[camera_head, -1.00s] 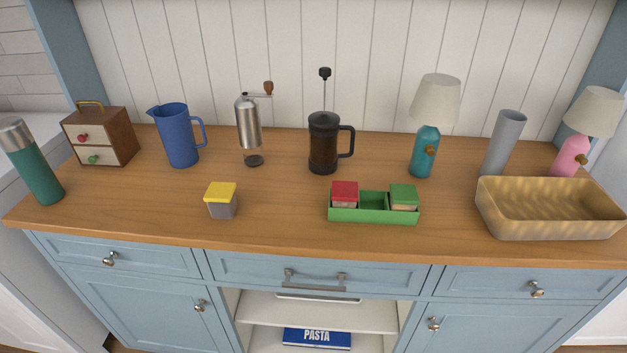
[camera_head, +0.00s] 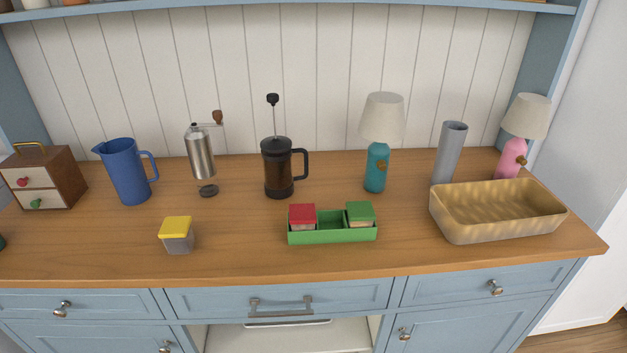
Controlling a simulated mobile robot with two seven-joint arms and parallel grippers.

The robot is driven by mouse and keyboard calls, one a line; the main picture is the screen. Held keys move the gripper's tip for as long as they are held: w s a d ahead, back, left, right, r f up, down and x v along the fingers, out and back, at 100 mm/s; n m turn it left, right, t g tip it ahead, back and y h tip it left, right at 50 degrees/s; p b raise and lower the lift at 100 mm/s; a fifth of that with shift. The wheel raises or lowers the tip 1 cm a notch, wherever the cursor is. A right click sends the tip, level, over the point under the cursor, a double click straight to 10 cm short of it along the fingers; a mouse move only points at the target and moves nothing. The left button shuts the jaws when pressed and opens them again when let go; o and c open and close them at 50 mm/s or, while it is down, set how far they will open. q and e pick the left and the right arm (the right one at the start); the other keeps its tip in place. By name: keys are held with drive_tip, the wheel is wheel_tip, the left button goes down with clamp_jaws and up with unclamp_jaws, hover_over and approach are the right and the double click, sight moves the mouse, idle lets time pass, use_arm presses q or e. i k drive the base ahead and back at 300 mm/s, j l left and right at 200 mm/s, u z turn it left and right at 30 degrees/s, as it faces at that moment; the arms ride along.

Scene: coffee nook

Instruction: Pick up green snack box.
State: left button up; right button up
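The green snack box (camera_head: 360,213) has a green lid and a paler body. It sits in the right compartment of a green tray (camera_head: 333,236) on the wooden counter. A red-lidded box (camera_head: 302,216) sits in the tray's left compartment, and the middle compartment looks empty. The lower part of the green snack box is hidden by the tray's front wall. Neither of my grippers shows in the head view.
A yellow-lidded box (camera_head: 176,235) stands left of the tray. Behind are a French press (camera_head: 278,168) and a teal lamp (camera_head: 377,168). A tan basket (camera_head: 498,222) stands to the right. The counter (camera_head: 240,250) in front of the tray is clear.

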sight(332, 226)
drive_tip(key=j+z, duration=0.1)
drive_tip(key=z, duration=0.3)
drive_tip(key=j+z, duration=0.1)
drive_tip(key=z, duration=0.35)
drive_tip(key=j+z, duration=0.1)
drive_tip(key=z, duration=0.3)
drive_tip(key=k+z, duration=0.1)
drive_tip(key=z, duration=0.3)
drive_tip(key=j, duration=0.45)
drive_tip(key=i, duration=0.15)
